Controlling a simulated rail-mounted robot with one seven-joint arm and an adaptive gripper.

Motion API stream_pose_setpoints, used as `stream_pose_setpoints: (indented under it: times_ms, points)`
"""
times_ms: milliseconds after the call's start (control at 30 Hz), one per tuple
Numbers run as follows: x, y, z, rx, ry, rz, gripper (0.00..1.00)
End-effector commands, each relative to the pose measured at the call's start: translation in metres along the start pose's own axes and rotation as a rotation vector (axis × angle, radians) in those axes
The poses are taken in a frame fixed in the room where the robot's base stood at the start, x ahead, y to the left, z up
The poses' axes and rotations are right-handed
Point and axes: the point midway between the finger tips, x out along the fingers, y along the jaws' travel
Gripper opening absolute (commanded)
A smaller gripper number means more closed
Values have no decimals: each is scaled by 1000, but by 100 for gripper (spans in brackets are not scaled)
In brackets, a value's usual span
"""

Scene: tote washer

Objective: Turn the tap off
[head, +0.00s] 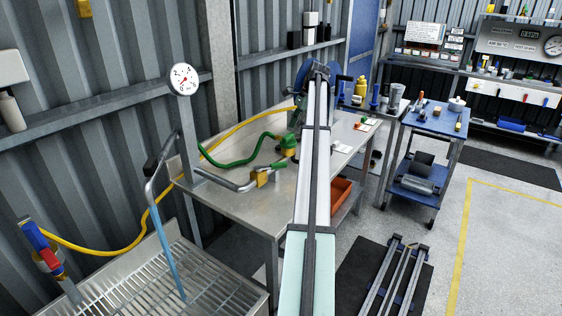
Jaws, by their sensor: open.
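The tap is a grey pipe with a brass valve body (262,178) and a green lever (278,167), just above the steel bench. The lever points right and slightly up, roughly in line with the pipe. The pipe runs left to an upright and a curved spout (154,178) with a black part at its bend. A blue stream of water (168,253) falls from the spout into the slatted steel basin (232,292). My gripper is not in view, and nothing touches the lever.
A green hose (236,161) and a yellow hose (128,247) run near the tap. A gauge (183,79) stands above. A long grey beam crosses the steel bench (235,205) right of the lever. A blue cart (433,119) stands farther right; floor between is partly clear.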

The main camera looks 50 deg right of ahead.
Motion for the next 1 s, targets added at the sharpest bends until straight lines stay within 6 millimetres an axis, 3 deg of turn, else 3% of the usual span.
stream_pose_setpoints:
  times_ms: [267,700,1000]
  points:
    - [43,2,2,-2,0,3,52]
    - [129,2,2,-3,1,2,52]
    - [163,1,2,-4,1,1,52]
